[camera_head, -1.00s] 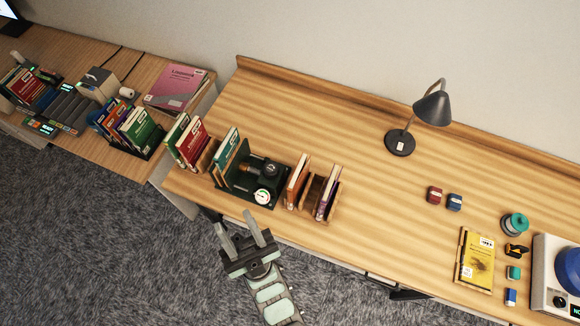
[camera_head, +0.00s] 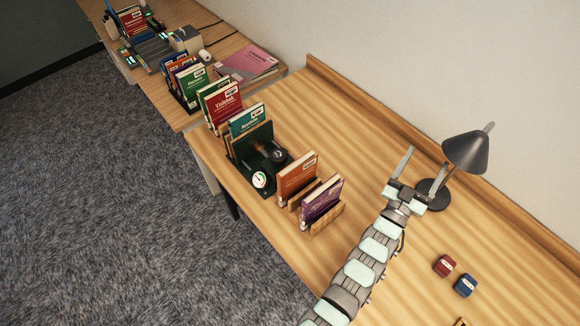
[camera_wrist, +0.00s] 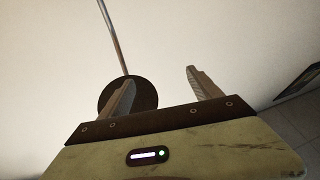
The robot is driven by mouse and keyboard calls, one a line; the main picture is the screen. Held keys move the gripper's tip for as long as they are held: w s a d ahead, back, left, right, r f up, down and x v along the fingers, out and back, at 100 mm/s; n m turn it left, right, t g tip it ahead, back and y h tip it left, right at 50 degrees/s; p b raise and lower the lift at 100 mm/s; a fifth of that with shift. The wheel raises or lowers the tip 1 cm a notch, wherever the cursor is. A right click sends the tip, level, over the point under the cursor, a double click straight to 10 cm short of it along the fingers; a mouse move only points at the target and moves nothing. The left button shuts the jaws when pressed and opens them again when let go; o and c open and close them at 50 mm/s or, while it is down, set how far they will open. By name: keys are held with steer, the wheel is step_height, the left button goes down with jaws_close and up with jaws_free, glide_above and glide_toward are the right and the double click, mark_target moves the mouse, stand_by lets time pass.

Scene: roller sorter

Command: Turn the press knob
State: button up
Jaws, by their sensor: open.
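The dark green press (camera_head: 240,160) stands on the wooden desk between upright books, with a white round gauge (camera_head: 260,179) on its front. A black round knob-like part (camera_head: 279,156) is on its right side; which part is the press knob is not certain. My gripper (camera_head: 425,162) is open and empty, over the desk to the right of the press and well apart from it, close to the desk lamp. In the wrist view my gripper (camera_wrist: 160,76) shows both fingers spread with nothing between them. The press is not in the wrist view.
A black desk lamp (camera_head: 466,152) stands close to my gripper. An orange book (camera_head: 297,177) and a purple book (camera_head: 321,202) stand between the press and my arm. A red block (camera_head: 444,266) and a blue block (camera_head: 466,285) lie nearer. The desk's middle is clear.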

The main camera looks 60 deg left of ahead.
steer(key=w+a+f+g+b, duration=0.1)
steer(key=w+a+f+g, duration=0.15)
steer(key=a, duration=0.25)
steer(key=w+a+f+n+g+h+b, duration=0.1)
steer(key=w+a+f+g, duration=0.1)
steer(key=a+f, duration=0.3)
steer(key=w+a+f+g+b, duration=0.1)
steer(key=w+a+f+g, duration=0.15)
steer(key=a, duration=0.35)
steer(key=s+a+f+g+h, duration=0.25)
steer(key=s+a+g, duration=0.3)
steer(key=a, duration=0.55)
step_height(320, 180, up, 7)
steer(key=n+g+h, duration=0.2)
steer(key=g+h, duration=0.4)
steer(key=g, duration=0.2)
glide_above(278, 154)
step_height(278, 154, down, 10)
steer(key=shift+f+p, duration=0.1)
steer(key=shift+p, duration=0.25)
steer(key=c, duration=1.3)
steer(key=shift+c, duration=0.2)
